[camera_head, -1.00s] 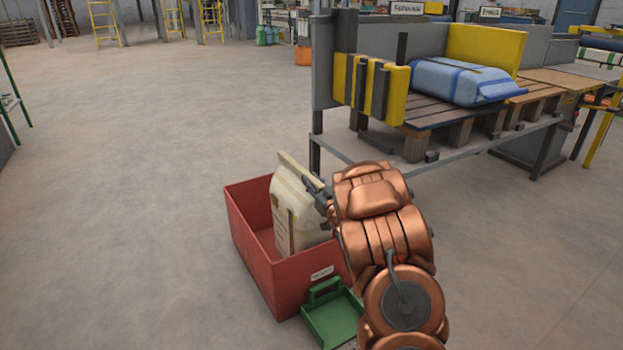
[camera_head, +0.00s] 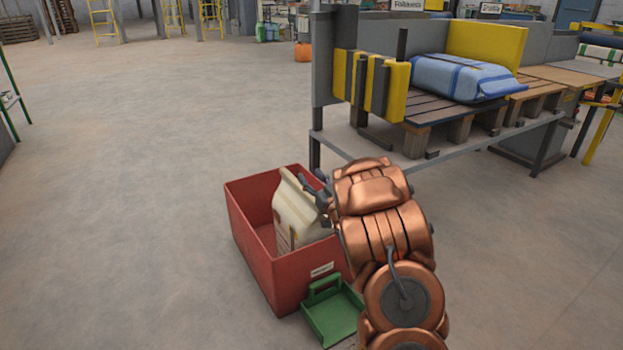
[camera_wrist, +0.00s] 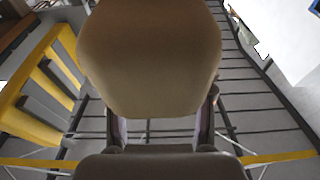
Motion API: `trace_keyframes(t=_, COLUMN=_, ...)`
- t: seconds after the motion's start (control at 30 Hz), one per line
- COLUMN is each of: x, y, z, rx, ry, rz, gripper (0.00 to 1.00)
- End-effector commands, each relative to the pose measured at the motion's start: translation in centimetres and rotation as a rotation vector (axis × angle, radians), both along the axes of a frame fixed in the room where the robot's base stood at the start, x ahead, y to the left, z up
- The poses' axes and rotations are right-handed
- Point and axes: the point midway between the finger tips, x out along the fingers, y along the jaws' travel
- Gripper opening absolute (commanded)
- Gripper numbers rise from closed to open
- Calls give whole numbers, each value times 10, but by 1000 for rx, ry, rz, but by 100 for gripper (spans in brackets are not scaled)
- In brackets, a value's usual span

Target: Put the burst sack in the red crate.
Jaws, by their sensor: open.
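The burst sack (camera_head: 298,212), cream with brown marks, stands inside the red crate (camera_head: 270,275), toward its right side and leaning a little. Its top shows above the rim. Its bottom is hidden by the crate wall. My gripper (camera_head: 316,194) is open at the upper right of the sack, very close to it; I cannot tell whether they touch. In the wrist view a large tan shape (camera_wrist: 150,55), apparently the sack, fills the space in front of my gripper (camera_wrist: 162,112), whose fingers show at either side.
A green dustpan-like tray (camera_head: 333,318) lies against the crate's front right. Behind stands a metal frame with yellow-and-black bumpers (camera_head: 372,88) and a blue sack (camera_head: 462,78) on a wooden pallet (camera_head: 430,113). The floor to the left is clear.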

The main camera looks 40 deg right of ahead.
Motion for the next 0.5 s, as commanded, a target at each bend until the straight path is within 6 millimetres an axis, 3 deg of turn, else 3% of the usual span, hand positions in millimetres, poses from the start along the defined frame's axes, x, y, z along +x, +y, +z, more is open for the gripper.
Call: trace_keyframes(t=0.5, x=-76, y=4, z=-15, rx=0, ry=3, rz=-4, gripper=52)
